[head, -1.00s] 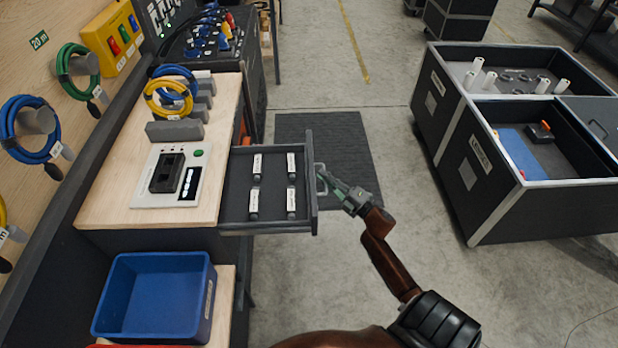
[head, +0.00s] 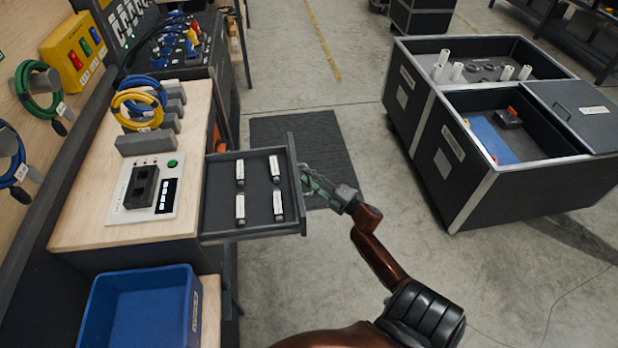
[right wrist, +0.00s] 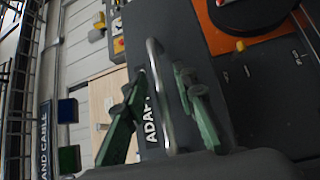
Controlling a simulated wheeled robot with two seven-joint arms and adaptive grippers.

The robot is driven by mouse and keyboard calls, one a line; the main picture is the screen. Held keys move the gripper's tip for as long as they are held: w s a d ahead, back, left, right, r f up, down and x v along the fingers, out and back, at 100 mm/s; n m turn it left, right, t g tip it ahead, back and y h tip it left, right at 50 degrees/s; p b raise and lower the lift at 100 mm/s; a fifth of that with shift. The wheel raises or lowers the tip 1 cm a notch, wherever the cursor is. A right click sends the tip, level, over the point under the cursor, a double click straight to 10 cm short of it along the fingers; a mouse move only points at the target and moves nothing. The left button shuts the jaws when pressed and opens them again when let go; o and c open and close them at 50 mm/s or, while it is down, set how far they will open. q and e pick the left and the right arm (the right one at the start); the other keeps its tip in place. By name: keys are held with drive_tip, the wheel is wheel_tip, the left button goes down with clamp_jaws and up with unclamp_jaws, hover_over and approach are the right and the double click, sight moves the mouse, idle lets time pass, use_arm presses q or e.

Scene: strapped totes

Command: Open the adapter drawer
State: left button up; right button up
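The adapter drawer (head: 222,222) stands pulled out from under the wooden workbench, with several white-labelled adapters (head: 240,208) lying inside. My right gripper (head: 308,182) is at the outer side of the drawer front. In the right wrist view, the drawer front (right wrist: 190,35) carries partly hidden lettering beginning "ADAPT". Its metal bar handle (right wrist: 158,85) passes between the two green fingers of my right gripper (right wrist: 160,105). The fingers are apart, with a visible gap on each side of the bar. My left gripper is not in view.
A blue bin (head: 140,275) stands below the bench, near the drawer. A device (head: 143,187) and coiled cables (head: 138,105) are on the wooden top (head: 85,225). Large dark totes (head: 440,150) stand at right.

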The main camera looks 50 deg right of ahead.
drive_tip(key=shift+s, duration=0.1)
drive_tip(key=s+f, duration=0.1)
drive_tip(key=s, duration=1)
drive_tip(key=shift+s+d+f, duration=0.3)
drive_tip(key=shift+d, duration=0.15)
